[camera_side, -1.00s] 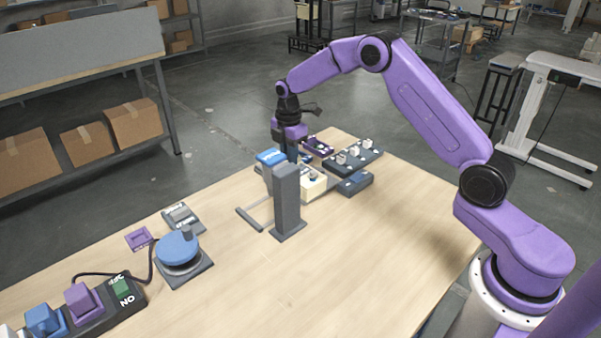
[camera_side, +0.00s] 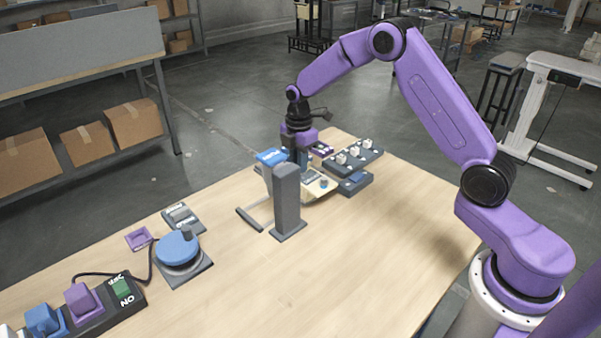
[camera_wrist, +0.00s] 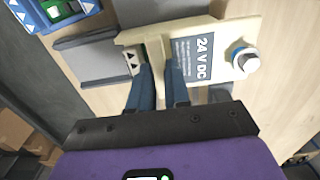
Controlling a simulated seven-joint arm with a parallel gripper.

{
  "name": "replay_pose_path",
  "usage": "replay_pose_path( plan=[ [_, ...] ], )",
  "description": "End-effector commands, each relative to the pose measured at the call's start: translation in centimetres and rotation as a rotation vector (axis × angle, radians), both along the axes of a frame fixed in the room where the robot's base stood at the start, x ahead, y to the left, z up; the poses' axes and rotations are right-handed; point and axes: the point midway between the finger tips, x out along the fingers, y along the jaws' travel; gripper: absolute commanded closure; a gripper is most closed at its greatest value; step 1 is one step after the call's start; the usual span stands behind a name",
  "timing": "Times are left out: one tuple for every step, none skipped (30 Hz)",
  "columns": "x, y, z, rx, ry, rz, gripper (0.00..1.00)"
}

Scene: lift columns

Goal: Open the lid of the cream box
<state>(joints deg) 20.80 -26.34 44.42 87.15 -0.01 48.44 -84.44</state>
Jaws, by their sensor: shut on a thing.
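The cream box (camera_side: 318,189) stands behind the grey post in the side view, and my gripper partly hides it. In the wrist view its cream lid (camera_wrist: 222,77) carries a grey "24 V DC" label (camera_wrist: 200,48) and a white knob with a blue ring (camera_wrist: 245,60). Left of the lid a dark recess (camera_wrist: 132,58) with small triangle marks shows inside a cream frame. My gripper (camera_wrist: 160,72) points down, its two blue-grey fingers close together on a narrow cream part at the lid's left end. The contact at the fingertips is partly hidden.
A grey post (camera_side: 287,200) stands close in front of the box. A dark panel with white knobs (camera_side: 356,155) is just right of it, and a blue-topped object (camera_side: 271,157) left. A blue round dial (camera_side: 177,248) and switch strip lie front left. The front right tabletop is clear.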

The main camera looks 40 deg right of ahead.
Motion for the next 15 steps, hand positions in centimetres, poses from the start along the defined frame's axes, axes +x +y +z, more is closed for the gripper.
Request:
replay_pose_path(
  plan=[
    [-0.3,0.0,0.0,0.000,0.000,0.000,1.00],
    [-0.5,0.0,0.1,0.000,0.000,0.000,1.00],
    [-0.7,0.0,0.1,0.000,0.001,0.000,1.00],
    [-0.9,0.0,0.0,0.000,0.001,-0.001,1.00],
    [-1.0,0.0,0.0,0.000,0.001,-0.001,1.00],
    [-1.2,0.0,0.0,0.000,0.000,-0.001,1.00],
    [-1.3,0.0,0.0,0.000,0.000,-0.001,1.00],
    [-1.5,0.0,0.0,0.000,0.000,-0.001,1.00],
    [-1.7,0.0,0.1,0.000,0.000,-0.001,1.00],
    [-1.8,0.0,0.1,0.000,0.000,-0.001,1.00],
    [-2.0,0.0,0.0,0.000,0.001,-0.001,1.00],
    [-2.2,0.0,0.0,0.000,0.001,-0.001,1.00],
    [-2.3,0.0,0.0,0.000,0.000,0.000,1.00],
    [-2.5,0.0,0.0,0.000,0.000,0.000,1.00],
    [-2.7,0.0,0.0,0.000,0.000,0.000,1.00]
  ],
)
